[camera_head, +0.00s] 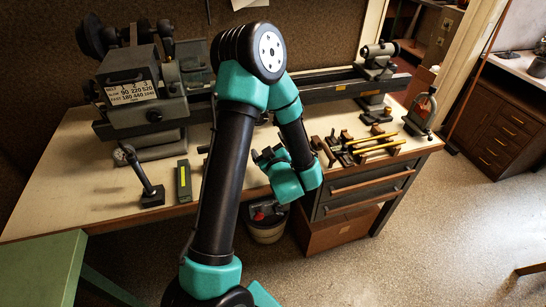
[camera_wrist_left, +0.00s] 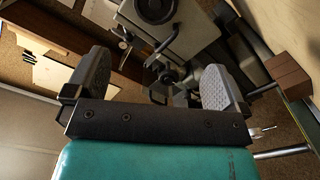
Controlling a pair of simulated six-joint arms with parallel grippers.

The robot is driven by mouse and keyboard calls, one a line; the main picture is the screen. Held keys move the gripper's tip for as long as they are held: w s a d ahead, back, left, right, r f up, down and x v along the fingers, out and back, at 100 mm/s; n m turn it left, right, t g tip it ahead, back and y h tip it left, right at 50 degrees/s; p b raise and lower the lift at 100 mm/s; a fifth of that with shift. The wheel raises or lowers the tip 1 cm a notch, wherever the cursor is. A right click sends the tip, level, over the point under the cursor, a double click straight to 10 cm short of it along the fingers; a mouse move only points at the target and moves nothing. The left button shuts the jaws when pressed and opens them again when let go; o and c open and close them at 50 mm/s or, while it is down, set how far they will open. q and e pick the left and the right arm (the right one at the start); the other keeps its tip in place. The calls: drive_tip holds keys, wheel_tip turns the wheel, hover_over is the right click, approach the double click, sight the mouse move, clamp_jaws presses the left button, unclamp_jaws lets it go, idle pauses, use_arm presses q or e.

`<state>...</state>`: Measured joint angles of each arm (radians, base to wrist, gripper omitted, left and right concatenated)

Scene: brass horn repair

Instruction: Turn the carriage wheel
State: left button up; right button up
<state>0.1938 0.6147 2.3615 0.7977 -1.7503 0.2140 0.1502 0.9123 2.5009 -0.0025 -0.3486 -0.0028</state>
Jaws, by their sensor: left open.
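The dark metal lathe (camera_head: 345,86) runs along the back of the bench, with its grey headstock (camera_head: 130,90) at the left. My left arm crosses in front of the lathe's middle. The carriage wheel cannot be made out in the head view; my arm covers that stretch. My left gripper (camera_head: 266,158) is at the bench's front edge. In the left wrist view its two ridged fingers (camera_wrist_left: 155,85) stand wide apart with nothing held. Dark machine parts (camera_wrist_left: 168,76) show beyond and between the fingers; I cannot tell whether the wheel is among them or how far off they are.
Wooden-handled tools and yellow rods (camera_head: 375,146) lie on the bench right of my gripper. A small vise-like tool (camera_head: 421,112) stands at the right end. A black lever stand (camera_head: 150,191) and a green-marked block (camera_head: 184,181) sit at the front left. A bucket (camera_head: 266,232) stands below.

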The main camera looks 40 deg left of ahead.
use_arm(q)
drive_tip(key=shift+v, duration=2.6)
drive_tip(key=shift+d, duration=0.1)
